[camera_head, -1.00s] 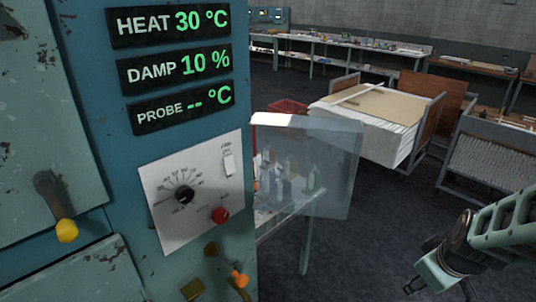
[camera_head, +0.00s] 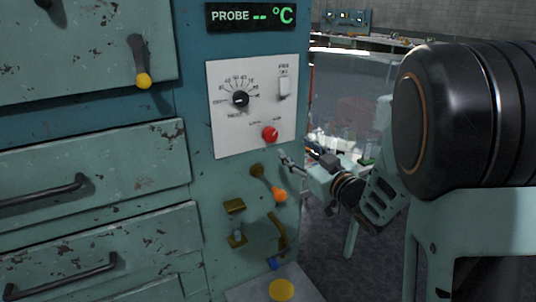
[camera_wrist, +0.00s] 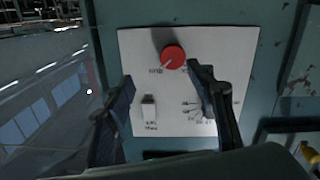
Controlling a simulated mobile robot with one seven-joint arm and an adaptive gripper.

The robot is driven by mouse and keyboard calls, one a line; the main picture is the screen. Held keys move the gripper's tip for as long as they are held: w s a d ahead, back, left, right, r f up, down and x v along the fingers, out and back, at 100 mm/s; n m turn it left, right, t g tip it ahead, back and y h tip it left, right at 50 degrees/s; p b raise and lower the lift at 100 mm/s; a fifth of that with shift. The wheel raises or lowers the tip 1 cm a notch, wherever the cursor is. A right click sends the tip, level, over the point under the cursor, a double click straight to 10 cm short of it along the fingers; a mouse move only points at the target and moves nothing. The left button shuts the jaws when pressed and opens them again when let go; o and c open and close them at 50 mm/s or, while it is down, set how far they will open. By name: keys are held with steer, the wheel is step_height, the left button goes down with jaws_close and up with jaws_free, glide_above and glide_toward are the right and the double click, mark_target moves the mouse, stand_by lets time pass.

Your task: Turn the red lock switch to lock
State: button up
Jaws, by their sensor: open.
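The red lock switch (camera_head: 270,134) is a round knob at the lower right of a white control panel (camera_head: 228,138) on the teal cabinet. In the wrist view the panel appears upside down, with the red knob (camera_wrist: 173,57) near its top and a pale pointer mark on it. My gripper (camera_head: 284,158) is just below and right of the knob in the head view, apart from it. In the wrist view my gripper (camera_wrist: 160,78) is open, its two dark fingers spread below the knob with nothing between them. The small labels are too blurred to read surely.
A black dial (camera_head: 240,99) and a white rocker switch (camera_head: 284,86) share the panel. Below are an orange-tipped lever (camera_head: 279,195), a brass latch (camera_head: 235,206) and a yellow button (camera_head: 281,290). Drawers with dark handles (camera_head: 60,276) are at left. Open floor lies right of the cabinet.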

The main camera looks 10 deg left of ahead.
mark_target(272, 136)
steer(key=shift+y, duration=0.4)
steer(key=x, duration=0.3)
steer(key=a+x, duration=0.1)
steer(key=x, duration=0.3)
steer(key=s+x, duration=0.1)
steer(key=x, duration=0.3)
steer(key=shift+w+a+p, duration=0.1)
steer(key=shift+a+p, duration=0.25)
steer(key=shift+a, duration=0.05)
steer(key=c, duration=1.2)
steer(key=shift+o, duration=0.2)
steer(key=shift+f, duration=0.1)
